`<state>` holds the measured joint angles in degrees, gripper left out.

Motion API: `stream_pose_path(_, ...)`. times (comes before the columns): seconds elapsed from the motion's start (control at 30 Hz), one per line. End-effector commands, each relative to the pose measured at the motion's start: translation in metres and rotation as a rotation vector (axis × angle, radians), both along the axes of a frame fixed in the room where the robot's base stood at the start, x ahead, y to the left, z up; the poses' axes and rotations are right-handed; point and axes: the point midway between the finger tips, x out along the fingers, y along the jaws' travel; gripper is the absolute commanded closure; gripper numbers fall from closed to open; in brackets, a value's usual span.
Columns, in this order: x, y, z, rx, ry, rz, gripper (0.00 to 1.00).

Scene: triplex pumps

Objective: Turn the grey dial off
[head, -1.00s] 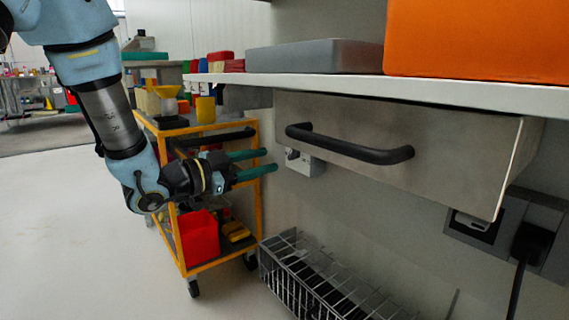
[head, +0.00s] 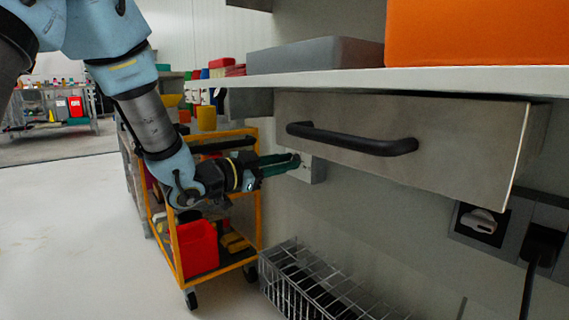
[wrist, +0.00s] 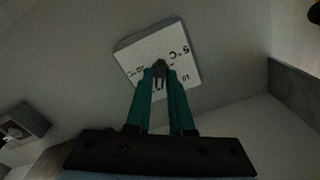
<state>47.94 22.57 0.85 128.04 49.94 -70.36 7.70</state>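The grey dial (wrist: 160,66) is a small dark knob on a white square plate with printed numbers (wrist: 135,56). The plate is on the wall below the shelf, and its box also shows in the head view (head: 314,170). My gripper (wrist: 160,75) has its two green fingertips on either side of the dial, with little or no gap to it. The fingers look closed onto it. In the head view my gripper (head: 294,162) reaches right to the plate, and its fingertips hide the dial there.
A steel drawer with a black handle (head: 352,140) juts out under the shelf, right of the dial. A wire basket (head: 300,275) is below. A yellow cart (head: 215,267) with a red bin (head: 197,247) stands behind my arm. Sockets (head: 483,222) are at the right.

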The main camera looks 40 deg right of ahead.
Motion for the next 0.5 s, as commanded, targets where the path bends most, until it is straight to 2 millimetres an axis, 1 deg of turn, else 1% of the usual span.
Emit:
stream_pose_path(0.03,0.0001,0.0001,-0.0001,0.000,0.000,0.000,0.86)
stream_pose_path(0.1,0.0001,0.0001,-0.0001,0.000,0.000,0.000,0.94)
stream_pose_path(0.17,0.0000,0.0002,-0.0001,0.000,0.000,0.000,1.00)
stream_pose_path(0.5,-0.0001,0.0003,-0.0003,0.000,0.000,0.000,1.00)
